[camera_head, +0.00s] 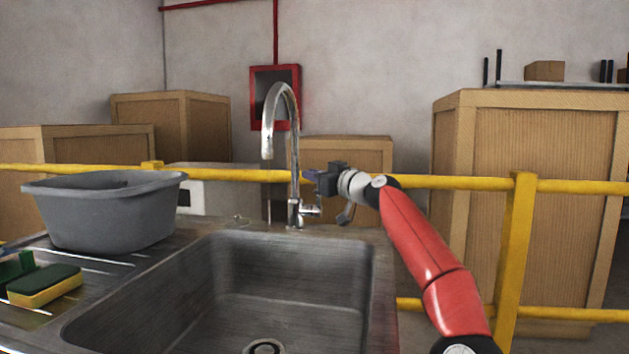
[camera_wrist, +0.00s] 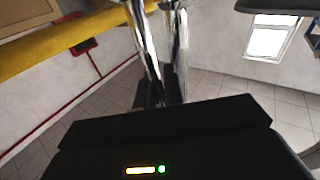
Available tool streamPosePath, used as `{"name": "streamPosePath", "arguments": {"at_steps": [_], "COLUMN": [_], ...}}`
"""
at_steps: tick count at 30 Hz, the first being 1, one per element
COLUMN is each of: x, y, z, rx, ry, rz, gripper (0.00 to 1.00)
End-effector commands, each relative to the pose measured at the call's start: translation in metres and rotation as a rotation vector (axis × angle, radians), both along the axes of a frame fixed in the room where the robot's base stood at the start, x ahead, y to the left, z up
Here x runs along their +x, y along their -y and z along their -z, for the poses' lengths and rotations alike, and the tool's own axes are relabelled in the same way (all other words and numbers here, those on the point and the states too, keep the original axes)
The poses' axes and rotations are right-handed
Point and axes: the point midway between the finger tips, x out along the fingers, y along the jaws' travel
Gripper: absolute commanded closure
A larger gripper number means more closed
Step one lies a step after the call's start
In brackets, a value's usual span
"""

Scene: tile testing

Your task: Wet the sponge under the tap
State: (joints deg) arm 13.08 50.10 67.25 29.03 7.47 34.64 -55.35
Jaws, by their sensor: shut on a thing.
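The sponge (camera_head: 45,285), yellow with a green top, lies on the ribbed drainboard left of the sink (camera_head: 295,285). The chrome tap (camera_head: 294,160) stands at the back of the sink with its curved spout; no water stream shows below it. In the wrist view, the chrome tap (camera_wrist: 181,50) rises close beyond my dark fingers (camera_wrist: 160,93). The exact contact is too small and dark to see clearly.
A grey basin (camera_head: 105,215) stands on the drainboard behind the sponge. A second green piece (camera_head: 14,267) lies beside the sponge, cut by the frame edge. A yellow rail (camera_head: 440,183) runs behind the sink, with wooden crates (camera_head: 525,190) beyond. The sink bowl is empty.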

Motion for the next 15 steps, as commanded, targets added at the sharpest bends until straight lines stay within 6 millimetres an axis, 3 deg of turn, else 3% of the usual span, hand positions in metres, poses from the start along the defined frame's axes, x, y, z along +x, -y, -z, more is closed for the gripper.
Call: {"name": "streamPosePath", "arguments": {"at_steps": [3,4,6,15], "x": [0.0,0.0,0.0,-0.0016], "y": [0.0002,0.0002,0.0002,0.0019], "z": [-0.001,-0.001,-0.001,0.0005], "rx": [0.001,0.001,0.001,0.0], "ry": [0.001,0.001,0.001,0.0], "rz": [0.001,0.001,0.001,0.001], "gripper": [1.0,0.87,0.81,0.81]}}
